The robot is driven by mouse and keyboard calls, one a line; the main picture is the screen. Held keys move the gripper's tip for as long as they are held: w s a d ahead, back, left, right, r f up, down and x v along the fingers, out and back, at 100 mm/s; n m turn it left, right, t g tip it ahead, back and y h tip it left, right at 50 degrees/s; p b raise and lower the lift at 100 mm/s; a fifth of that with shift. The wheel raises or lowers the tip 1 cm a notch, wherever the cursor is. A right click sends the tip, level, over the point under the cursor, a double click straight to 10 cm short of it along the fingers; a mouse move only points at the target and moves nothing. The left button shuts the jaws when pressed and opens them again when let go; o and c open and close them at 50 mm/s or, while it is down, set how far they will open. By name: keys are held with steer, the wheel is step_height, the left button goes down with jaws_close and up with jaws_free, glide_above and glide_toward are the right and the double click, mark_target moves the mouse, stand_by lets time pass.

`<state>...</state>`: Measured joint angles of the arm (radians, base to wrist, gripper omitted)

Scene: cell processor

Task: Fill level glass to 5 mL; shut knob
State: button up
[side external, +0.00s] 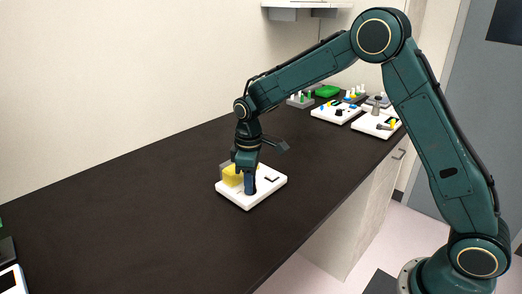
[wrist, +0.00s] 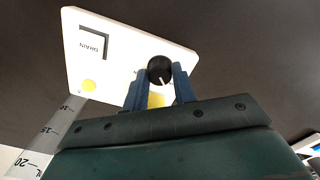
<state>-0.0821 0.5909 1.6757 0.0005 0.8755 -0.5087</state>
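The white board (side external: 236,199) sits on the dark bench, and its face with the DRAIN label (wrist: 93,43) shows in the wrist view (wrist: 120,26). The black knob (wrist: 160,70) stands on it, its white pointer line visible. My gripper (wrist: 161,72) points down at the board, with its blue fingers on either side of the knob and seemingly touching it; it also shows in the side view (side external: 249,184). A clear level glass (wrist: 42,137) with printed marks is partly hidden by my gripper. Yellow liquid (side external: 232,177) shows in the side view; its exact level is not readable.
Several white boards with small parts (side external: 336,113) stand at the far end of the bench, beside a green block (side external: 327,91). A pale device (side external: 12,281) is at the lower left corner. The bench (side external: 120,215) left of the board is clear.

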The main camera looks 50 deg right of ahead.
steer(key=shift+m, duration=2.4)
steer(key=o, duration=1)
steer(key=shift+r, duration=0.15)
step_height(320, 180, up, 14)
steer(key=shift+f, duration=0.2)
